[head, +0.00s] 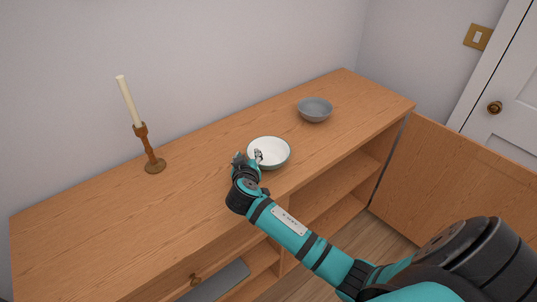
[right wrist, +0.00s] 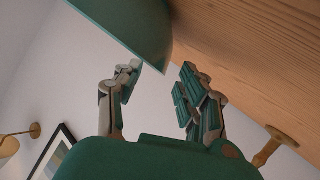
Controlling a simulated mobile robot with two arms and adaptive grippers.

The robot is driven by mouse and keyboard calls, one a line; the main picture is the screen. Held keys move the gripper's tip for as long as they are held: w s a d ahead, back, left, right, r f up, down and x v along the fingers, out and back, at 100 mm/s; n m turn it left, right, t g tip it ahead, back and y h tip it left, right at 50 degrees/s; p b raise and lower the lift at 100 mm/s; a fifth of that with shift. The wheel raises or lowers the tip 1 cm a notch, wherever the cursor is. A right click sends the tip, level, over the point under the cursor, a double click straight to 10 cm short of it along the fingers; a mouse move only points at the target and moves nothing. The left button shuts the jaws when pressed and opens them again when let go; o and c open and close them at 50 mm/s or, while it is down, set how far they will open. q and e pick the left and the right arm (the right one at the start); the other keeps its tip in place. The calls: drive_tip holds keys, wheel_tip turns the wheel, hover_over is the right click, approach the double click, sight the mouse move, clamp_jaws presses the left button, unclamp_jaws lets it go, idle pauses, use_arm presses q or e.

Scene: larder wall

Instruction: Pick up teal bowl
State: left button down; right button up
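The teal bowl (head: 280,161), pale inside, stands upright on the sideboard top near its front edge. Its smooth green-teal outside fills the top of the right wrist view (right wrist: 125,25). My right gripper (head: 248,157) is at the bowl's left rim in the head view. One finger shows over the bowl's inside and the other outside it at the left. In the right wrist view the two fingers (right wrist: 158,88) stand apart with a gap between them, close to the bowl. I cannot tell whether they touch it. My left gripper is not in view.
A grey bowl (head: 315,110) stands farther right on the sideboard (head: 200,190). A wooden candlestick (head: 152,160) with a pale candle stands at the left back. A cabinet door (head: 450,180) hangs open at the right. The top's left part is clear.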

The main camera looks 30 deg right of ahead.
sight(249, 152)
drive_tip(key=shift+p+x, duration=0.4)
drive_tip(key=shift+x, duration=1.6)
drive_tip(key=shift+r, duration=0.1)
clamp_jaws()
drive_tip(key=shift+r, duration=0.1)
